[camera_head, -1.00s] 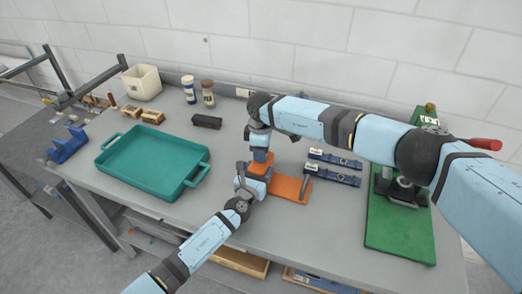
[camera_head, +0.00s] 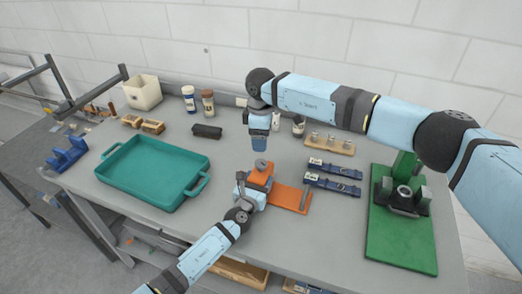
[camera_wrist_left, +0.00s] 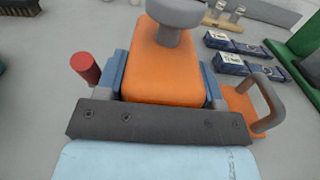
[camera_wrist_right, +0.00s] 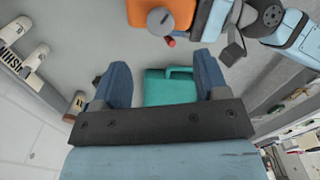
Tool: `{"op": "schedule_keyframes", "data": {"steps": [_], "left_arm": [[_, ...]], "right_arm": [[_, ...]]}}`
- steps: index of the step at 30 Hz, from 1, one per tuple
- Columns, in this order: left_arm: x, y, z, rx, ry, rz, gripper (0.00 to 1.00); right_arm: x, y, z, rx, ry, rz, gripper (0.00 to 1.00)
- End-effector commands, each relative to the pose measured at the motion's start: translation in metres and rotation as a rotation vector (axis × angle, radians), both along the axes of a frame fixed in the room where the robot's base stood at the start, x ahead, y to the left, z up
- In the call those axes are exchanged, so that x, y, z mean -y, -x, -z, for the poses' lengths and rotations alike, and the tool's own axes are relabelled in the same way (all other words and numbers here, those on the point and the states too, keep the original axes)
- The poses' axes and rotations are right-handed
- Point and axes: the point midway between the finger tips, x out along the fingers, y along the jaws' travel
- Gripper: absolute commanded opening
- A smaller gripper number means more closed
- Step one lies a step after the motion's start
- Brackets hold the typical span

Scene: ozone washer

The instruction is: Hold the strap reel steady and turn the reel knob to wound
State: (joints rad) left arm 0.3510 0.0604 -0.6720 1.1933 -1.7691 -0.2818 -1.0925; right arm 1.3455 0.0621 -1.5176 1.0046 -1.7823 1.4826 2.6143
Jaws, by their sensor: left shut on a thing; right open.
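The orange strap reel (camera_head: 259,177) stands on the table, with an orange base plate (camera_head: 290,198) to its right. The grey reel knob (camera_head: 261,165) is on its top; it also shows in the left wrist view (camera_wrist_left: 176,12) and the right wrist view (camera_wrist_right: 160,21). My left gripper (camera_head: 250,186) is shut on the reel's orange body, a blue finger on each side in the left wrist view. My right gripper (camera_head: 259,146) is open and empty, above and behind the knob, apart from it. In the right wrist view its fingers (camera_wrist_right: 165,85) are spread with nothing between them.
A teal tray (camera_head: 150,196) lies to the left. Two blue strap packs (camera_head: 333,176) lie right of the reel, with a green fixture (camera_head: 402,225) farther right. A black brush (camera_head: 206,131), bottles (camera_head: 189,98) and a wooden rack (camera_head: 329,143) stand behind.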

Motion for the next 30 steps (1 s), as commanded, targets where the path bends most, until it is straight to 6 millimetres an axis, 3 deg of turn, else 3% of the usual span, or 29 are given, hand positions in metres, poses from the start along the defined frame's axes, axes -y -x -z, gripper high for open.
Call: {"op": "schedule_keyframes", "data": {"steps": [6,18,19,22,23,30], "left_arm": [[0.0,0.001,0.001,-0.002,-0.001,0.001,0.23],[0.0,0.001,0.001,-0.002,-0.001,0.001,0.23],[0.0,0.001,0.001,-0.002,-0.001,0.001,0.64],[0.0,0.0,0.001,-0.002,-0.001,0.001,0.87],[0.0,0.0,0.001,-0.002,-0.001,0.001,0.91],[0.0,0.0,0.0,-0.001,0.0,0.0,0.91]], "right_arm": [[0.0,0.0,-0.023,0.0,0.0,-0.001,0.68],[0.0,0.0,-0.025,0.0,0.001,-0.001,0.68],[0.0,0.0,-0.025,0.0,0.001,-0.001,0.68],[0.0,0.0,-0.025,0.0,0.001,-0.001,0.68],[0.0,0.0,-0.025,0.0,0.001,-0.001,0.68],[0.0,0.0,-0.025,0.0,0.0,-0.001,0.68]]}}
